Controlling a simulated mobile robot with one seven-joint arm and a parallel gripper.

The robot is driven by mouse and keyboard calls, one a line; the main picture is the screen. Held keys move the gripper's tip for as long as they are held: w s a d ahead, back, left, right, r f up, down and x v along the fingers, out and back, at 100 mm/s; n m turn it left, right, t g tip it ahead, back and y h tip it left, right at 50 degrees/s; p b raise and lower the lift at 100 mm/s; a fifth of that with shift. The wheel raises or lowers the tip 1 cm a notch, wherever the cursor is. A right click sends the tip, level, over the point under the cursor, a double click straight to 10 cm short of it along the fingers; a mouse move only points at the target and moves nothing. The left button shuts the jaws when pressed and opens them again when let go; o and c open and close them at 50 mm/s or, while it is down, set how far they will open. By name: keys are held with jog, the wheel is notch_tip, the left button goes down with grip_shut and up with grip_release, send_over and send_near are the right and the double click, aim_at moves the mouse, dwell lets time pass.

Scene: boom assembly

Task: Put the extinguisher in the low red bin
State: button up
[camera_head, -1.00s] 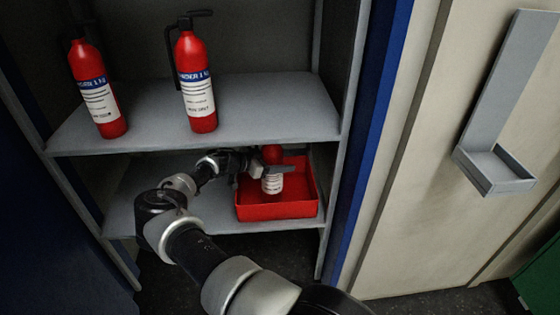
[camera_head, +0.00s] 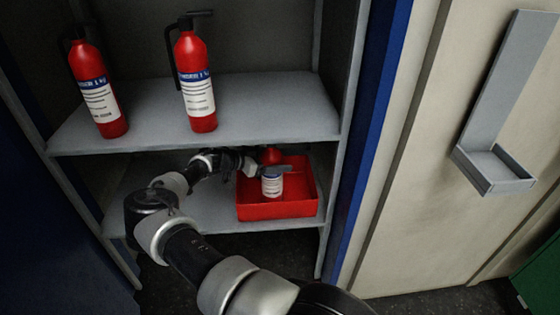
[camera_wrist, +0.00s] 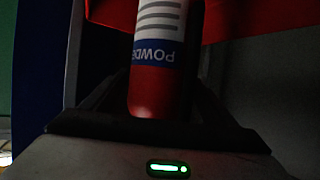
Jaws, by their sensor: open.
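A red extinguisher (camera_head: 272,184) with a white label stands in the low red bin (camera_head: 278,211) on the lower shelf. Its top is partly hidden by my gripper (camera_head: 272,168) in the head view. My gripper is open, with its fingers on either side of the extinguisher's upper part. In the wrist view the extinguisher (camera_wrist: 160,50) appears between the dark fingers, its label upside down. Part of the red bin (camera_wrist: 245,18) shows behind it. Whether the fingers touch the extinguisher is too dark to tell.
Two more extinguishers, one at the left (camera_head: 97,90) and one in the middle (camera_head: 195,80), stand on the upper shelf (camera_head: 270,105). This shelf lies above my arm. The cabinet's side wall is close right of the bin. The lower shelf (camera_head: 205,215) is bare left of the bin.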

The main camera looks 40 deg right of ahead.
aim_at(262, 159)
jog(key=v, duration=0.5)
jog(key=shift+a+r+p, duration=0.1)
jog(key=shift+a+p, duration=0.1)
jog(key=shift+p, duration=0.15)
dwell(0.8)
